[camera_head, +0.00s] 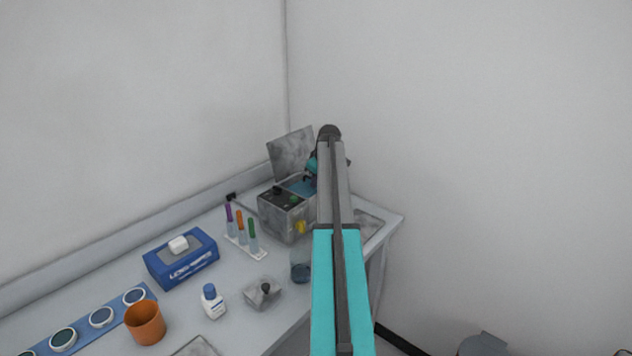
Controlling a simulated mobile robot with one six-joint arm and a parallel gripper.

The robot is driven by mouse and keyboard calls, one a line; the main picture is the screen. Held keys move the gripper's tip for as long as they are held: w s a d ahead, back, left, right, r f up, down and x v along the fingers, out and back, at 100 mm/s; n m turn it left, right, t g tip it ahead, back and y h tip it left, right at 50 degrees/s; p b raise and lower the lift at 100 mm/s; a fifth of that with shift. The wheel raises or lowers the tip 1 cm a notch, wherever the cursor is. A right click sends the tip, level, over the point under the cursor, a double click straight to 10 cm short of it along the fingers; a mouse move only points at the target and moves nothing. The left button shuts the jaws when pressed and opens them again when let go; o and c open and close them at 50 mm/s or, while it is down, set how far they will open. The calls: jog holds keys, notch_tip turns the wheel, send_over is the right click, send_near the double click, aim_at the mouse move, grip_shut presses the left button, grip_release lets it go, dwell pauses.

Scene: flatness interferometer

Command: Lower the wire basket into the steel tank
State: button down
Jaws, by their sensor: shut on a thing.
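My gripper (308,178) is small in this view, at the tank's opening, partly behind my arm. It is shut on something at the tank. The wire basket cannot be made out clearly; my arm and gripper cover that spot, so its height against the rim cannot be told.
Left and in front of the tank stand a test tube rack (245,246), a blue tissue box (181,260), a white bottle (212,301), a lidded dish (262,293), a beaker (300,268) and an orange cup (145,322). A flat tray (368,224) lies right of the tank. Walls close the corner behind.

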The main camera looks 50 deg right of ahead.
jog(key=shift+f, duration=0.55)
dwell(0.9)
jog(key=c, duration=1.8)
grip_release()
jog(key=shift+o, duration=0.2)
notch_tip(320, 180, up, 12)
jog(key=p, duration=0.4)
